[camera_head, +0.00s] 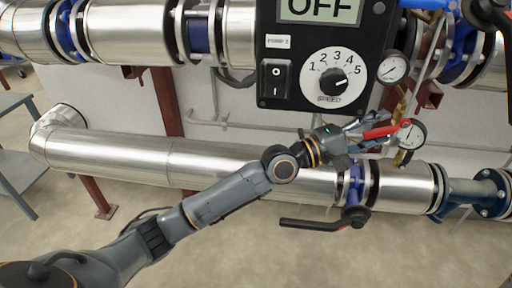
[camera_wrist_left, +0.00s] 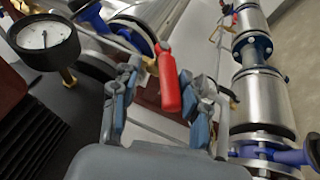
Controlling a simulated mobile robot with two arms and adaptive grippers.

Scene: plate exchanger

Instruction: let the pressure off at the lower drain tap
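The drain tap shows as a red lever (camera_head: 381,132) on a brass fitting (camera_head: 403,157), above the lower silver pipe. The lever lies nearly level, its free end pointing left toward my left gripper (camera_head: 364,132). In the left wrist view the red lever (camera_wrist_left: 169,80) stands between the two spread fingers of the gripper (camera_wrist_left: 160,92), with a visible gap to each finger. I cannot tell how deep it sits between them. A round white pressure gauge (camera_head: 411,133) sits right beside the lever; its reading is too small to tell.
The pump panel (camera_head: 320,60) reads OFF above my left gripper, with another gauge (camera_head: 392,67) at its right. The lower pipe (camera_head: 200,163) runs behind my left arm. A black-handled valve (camera_head: 325,224) hangs below the gripper. The floor in front is clear.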

